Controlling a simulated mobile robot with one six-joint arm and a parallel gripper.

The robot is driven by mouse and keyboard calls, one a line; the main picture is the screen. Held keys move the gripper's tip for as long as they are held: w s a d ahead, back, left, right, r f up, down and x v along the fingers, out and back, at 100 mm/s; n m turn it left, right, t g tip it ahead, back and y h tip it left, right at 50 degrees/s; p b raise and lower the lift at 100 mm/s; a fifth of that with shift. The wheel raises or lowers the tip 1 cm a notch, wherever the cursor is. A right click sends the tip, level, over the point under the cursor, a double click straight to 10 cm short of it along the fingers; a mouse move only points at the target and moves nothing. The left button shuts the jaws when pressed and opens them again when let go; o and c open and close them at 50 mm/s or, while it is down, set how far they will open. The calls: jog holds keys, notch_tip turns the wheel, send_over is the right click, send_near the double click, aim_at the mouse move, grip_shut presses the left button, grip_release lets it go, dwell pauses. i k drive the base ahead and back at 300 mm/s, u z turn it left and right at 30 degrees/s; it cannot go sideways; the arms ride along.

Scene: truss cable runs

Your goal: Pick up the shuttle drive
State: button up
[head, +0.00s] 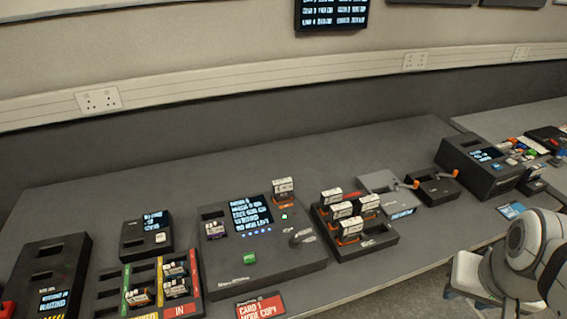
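I cannot tell which thing is the shuttle drive. Several small drives with white labels and orange lower edges are in view. One drive (283,186) stands at the back right of a large grey console (285,262) with a lit screen. Another white-labelled piece (215,229) sits at the console's left. Several drives (342,210) stand in a dark rack (376,243) right of the console. More drives (176,288) stand in a tray with green, yellow and red strips (183,309). Part of my arm shows at the right edge; my gripper is not in view.
A grey unit (378,184) and a dark unit (434,191), with orange-tipped handles, stand right of the rack. A larger dark box with a screen (480,164) is beyond them. A red card (260,308) lies at the front. The bench's back strip (200,178) is clear.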

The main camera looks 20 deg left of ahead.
aim_at(282, 189)
jog(key=u, duration=0.55)
jog(key=i, duration=0.85)
jog(key=u, duration=0.4)
jog(key=k, duration=0.95)
jog(key=u, duration=0.2)
jog(key=i, duration=0.9)
jog(key=z, duration=0.1)
